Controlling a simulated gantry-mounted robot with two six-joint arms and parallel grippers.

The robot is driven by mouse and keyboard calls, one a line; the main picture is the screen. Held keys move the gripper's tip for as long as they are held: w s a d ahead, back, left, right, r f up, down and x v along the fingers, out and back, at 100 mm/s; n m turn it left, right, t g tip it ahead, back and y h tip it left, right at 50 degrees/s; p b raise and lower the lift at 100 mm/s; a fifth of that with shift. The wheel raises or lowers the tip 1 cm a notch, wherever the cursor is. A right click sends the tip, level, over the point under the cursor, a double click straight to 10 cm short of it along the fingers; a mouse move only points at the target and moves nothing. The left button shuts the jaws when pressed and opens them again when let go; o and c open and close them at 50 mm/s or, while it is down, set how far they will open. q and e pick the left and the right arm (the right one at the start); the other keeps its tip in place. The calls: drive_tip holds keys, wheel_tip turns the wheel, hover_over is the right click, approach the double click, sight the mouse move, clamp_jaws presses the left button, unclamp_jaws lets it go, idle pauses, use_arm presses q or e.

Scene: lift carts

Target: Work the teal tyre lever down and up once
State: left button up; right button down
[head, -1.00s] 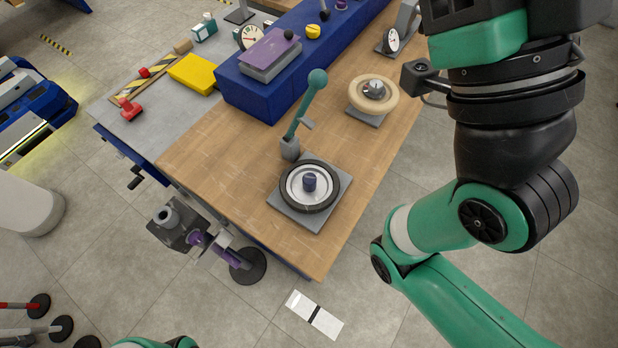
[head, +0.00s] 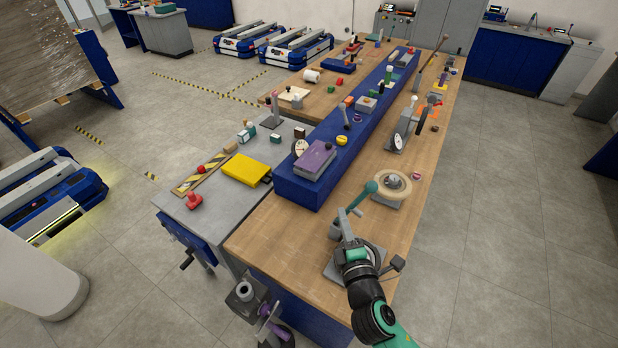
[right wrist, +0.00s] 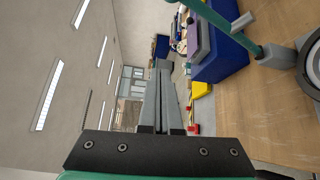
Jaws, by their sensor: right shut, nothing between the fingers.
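The teal tyre lever (head: 370,188) stands tilted up above its grey pivot block, with its round knob at the upper right in the head view. In the right wrist view its teal bar (right wrist: 238,28) runs down to the grey block (right wrist: 275,55). The tyre (head: 377,254) on its grey plate (head: 334,271) is partly hidden by my right arm. My right gripper (head: 343,213) is shut and empty, close beside the lever's bar. Its fingers (right wrist: 162,66) show apart from the bar in the right wrist view. My left gripper is not in view.
A tan wheel (head: 391,188) sits just behind the lever. A purple block (head: 315,158) rests on the long blue riser (head: 300,190) to the left. A yellow box (head: 246,169) lies on the grey bench. Bare wood (head: 275,235) lies left of the tyre plate.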

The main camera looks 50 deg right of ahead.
sight(362, 193)
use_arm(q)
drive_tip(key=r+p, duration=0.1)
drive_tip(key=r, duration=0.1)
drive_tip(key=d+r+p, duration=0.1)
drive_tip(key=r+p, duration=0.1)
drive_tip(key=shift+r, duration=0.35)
use_arm(e)
drive_tip(key=shift+g, duration=0.5)
drive_tip(key=d, duration=1)
drive_tip(key=shift+w+d+f, duration=0.25)
drive_tip(key=shift+w+f, duration=0.05)
drive_tip(key=shift+w, duration=0.1)
